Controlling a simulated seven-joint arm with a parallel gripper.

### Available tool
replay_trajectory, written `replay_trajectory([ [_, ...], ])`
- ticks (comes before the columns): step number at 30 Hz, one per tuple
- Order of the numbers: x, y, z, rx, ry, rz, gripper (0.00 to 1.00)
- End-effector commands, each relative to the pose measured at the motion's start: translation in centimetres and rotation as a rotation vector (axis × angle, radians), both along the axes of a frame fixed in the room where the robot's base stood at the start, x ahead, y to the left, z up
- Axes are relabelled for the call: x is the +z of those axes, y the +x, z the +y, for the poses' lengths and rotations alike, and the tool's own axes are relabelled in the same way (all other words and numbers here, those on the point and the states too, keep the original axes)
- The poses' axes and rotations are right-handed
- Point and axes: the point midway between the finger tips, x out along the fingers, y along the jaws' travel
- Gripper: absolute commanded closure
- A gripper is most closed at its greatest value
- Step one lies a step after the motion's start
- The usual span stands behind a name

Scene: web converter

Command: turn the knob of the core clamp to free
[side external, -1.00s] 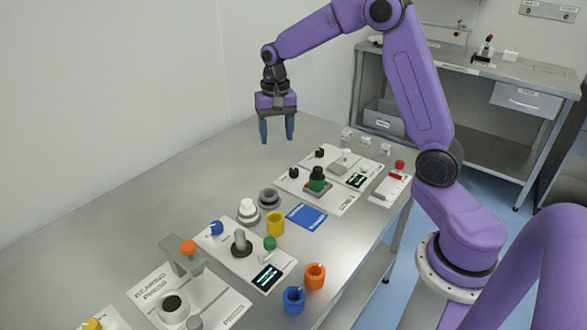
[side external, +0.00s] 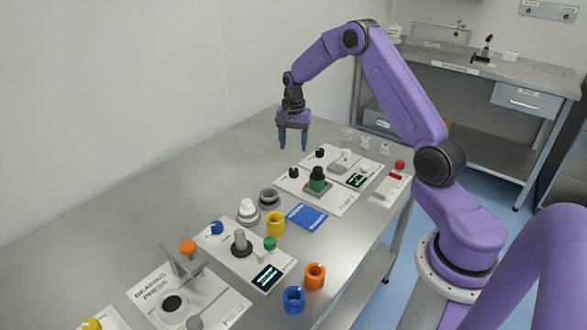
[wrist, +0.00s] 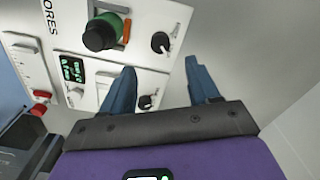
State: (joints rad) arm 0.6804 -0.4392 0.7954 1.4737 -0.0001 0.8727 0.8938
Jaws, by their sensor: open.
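My gripper (side external: 293,148) is open and empty, above the bare table just behind the control plates, fingers pointing down. In the wrist view its two blue fingers (wrist: 160,70) are spread. Two black knobs show: one (side external: 294,173) beside a green core with a black top (side external: 317,180) on the plate marked CORES, the other (side external: 320,152) on the neighbouring plate. In the wrist view the first knob (wrist: 160,42) lies beyond the fingertips and the second (wrist: 146,101) lies between the fingers, near the left one. Both are apart from the fingers. I cannot read which knob is the core clamp's.
The neighbouring plate carries a grey-white block and a lit display (side external: 361,181). A red button box (side external: 390,188) stands at the right edge. A blue pad (side external: 306,216), yellow cup (side external: 275,223) and bearing press (side external: 180,258) are nearer. The table left of the plates is clear.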

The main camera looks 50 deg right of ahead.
Motion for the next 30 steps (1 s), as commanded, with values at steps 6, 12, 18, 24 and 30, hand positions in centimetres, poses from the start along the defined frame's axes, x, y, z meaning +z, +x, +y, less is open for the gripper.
replay_trajectory([
  [6,-4.3,-0.1,0.0,0.001,0.001,0.005,0.40],
  [12,-7.6,-0.1,0.0,0.001,0.001,0.003,0.40],
  [18,-9.5,0.0,0.0,-0.001,0.000,0.000,0.40],
  [24,-10.1,0.0,0.0,0.000,0.000,-0.001,0.40],
  [30,-10.0,0.0,0.0,0.001,0.000,-0.001,0.43],
])
